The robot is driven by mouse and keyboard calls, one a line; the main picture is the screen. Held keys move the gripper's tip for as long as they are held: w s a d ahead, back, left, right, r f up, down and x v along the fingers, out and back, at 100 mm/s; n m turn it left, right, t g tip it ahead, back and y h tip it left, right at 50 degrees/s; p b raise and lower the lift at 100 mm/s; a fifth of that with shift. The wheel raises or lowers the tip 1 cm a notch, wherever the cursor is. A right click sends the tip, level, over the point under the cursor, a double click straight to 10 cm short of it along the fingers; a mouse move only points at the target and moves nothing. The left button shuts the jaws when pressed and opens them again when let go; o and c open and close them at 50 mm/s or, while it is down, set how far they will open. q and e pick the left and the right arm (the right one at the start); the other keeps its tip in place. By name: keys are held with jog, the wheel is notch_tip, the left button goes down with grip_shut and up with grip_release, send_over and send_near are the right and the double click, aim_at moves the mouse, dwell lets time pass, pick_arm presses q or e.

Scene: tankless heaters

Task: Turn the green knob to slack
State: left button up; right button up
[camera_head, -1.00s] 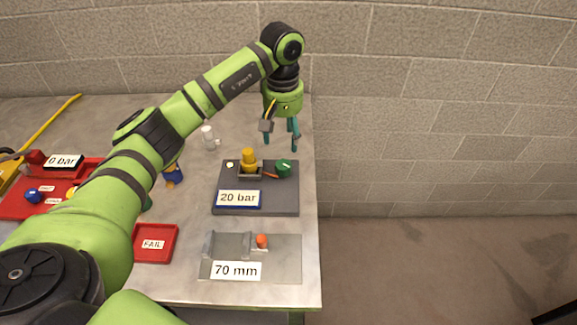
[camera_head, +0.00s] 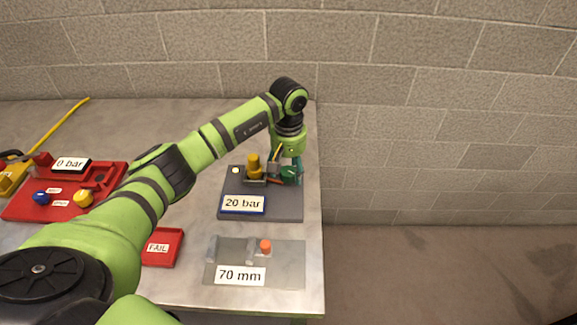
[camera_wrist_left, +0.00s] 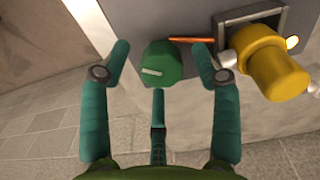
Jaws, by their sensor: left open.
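The green knob (camera_wrist_left: 163,66) has a pale mark on its top and sits on the grey block labelled "20 bar" (camera_head: 285,211). In the left wrist view it lies between the spread fingers of my left gripper (camera_wrist_left: 160,70), which is open, with a gap on either side. In the head view the left gripper (camera_head: 288,172) is down over the knob and largely hides it. An orange pointer (camera_wrist_left: 192,39) lies beside the knob. A yellow fitting (camera_wrist_left: 270,70) stands close to one finger. My right gripper is not in view.
The yellow fitting (camera_head: 254,164) stands just left of the gripper in the head view. A clear plate labelled "70 mm" (camera_head: 285,265) lies in front. A red panel (camera_head: 62,207) and a red FAIL tray (camera_head: 173,247) are to the left. The table's right edge is close.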

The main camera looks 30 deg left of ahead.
pick_arm(q)
jog(key=shift+c, duration=0.8)
jog(key=shift+f, duration=0.1)
jog(key=c, duration=1)
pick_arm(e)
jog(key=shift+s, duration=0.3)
pick_arm(q)
jog(key=shift+f, duration=0.1)
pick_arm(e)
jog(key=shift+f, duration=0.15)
